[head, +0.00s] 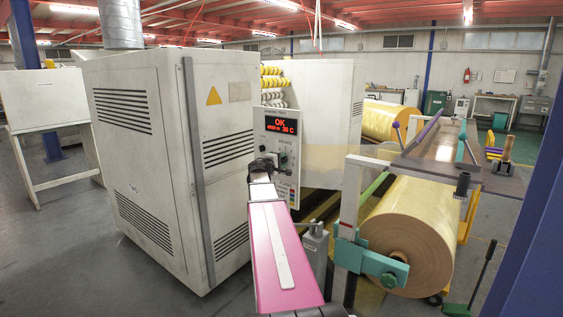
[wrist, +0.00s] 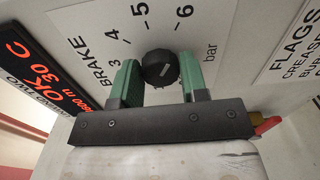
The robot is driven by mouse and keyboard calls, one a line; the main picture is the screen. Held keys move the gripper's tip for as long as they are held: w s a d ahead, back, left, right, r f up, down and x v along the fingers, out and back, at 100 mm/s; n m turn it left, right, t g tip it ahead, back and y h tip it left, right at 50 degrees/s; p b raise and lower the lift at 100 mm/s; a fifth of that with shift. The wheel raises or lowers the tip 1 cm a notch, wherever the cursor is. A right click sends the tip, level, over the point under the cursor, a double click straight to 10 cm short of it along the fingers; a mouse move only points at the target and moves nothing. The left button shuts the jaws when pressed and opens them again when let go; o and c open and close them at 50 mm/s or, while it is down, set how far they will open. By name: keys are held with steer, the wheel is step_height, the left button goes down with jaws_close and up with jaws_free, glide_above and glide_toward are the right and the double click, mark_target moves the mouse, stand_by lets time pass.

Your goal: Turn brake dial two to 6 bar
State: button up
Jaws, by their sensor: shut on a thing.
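The brake dial is a black round knob (wrist: 158,68) on a white panel, seen in the wrist view. The numbers 3, 4, 5 and 6 and the word "bar" are printed around it. A short pale mark shows on its face, but I cannot tell which number it points to. My gripper (wrist: 158,80) has its green fingers on either side of the knob, shut on it. In the head view my gripper (head: 265,167) is at the control panel (head: 288,146), and my arm hides part of that panel's lower left.
A red display (wrist: 35,75) reads OK and 30 C. A "FLAGS" label (wrist: 293,58) is right of the dial. A white cabinet (head: 150,165) stands left of my arm. A large yellow roll (head: 412,230) and a teal bracket (head: 370,262) are close on the right.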

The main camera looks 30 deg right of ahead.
steer(key=shift+s, duration=0.1)
steer(key=o, duration=0.9)
steer(key=v, duration=1)
steer(key=shift+a, duration=0.4)
steer(key=shift+s, duration=0.1)
steer(key=s+a+f+m+g+y, duration=0.1)
steer(key=s+a+f+y, duration=0.1)
steer(key=a+f, duration=0.3)
steer(key=s+a+f+m+g+y, duration=0.1)
steer(key=s+a+f+y, duration=0.1)
steer(key=f, duration=0.5)
steer(key=s+a+f+m+g+y, duration=0.1)
steer(key=s+a+f+y, duration=0.3)
steer(key=a+f, duration=0.3)
steer(key=s+a+f+m+g+y, duration=0.1)
steer(key=s+a+f+y, duration=0.3)
steer(key=a, duration=0.7)
steer(key=s+a+f+m+g+y, duration=0.1)
steer(key=s+a+f+g+y, duration=0.2)
steer(key=s+a+f, duration=0.5)
steer(key=shift+s+a+f+y, duration=0.15)
steer(key=shift+a+f+y, duration=0.5)
steer(key=shift+f+y, duration=0.2)
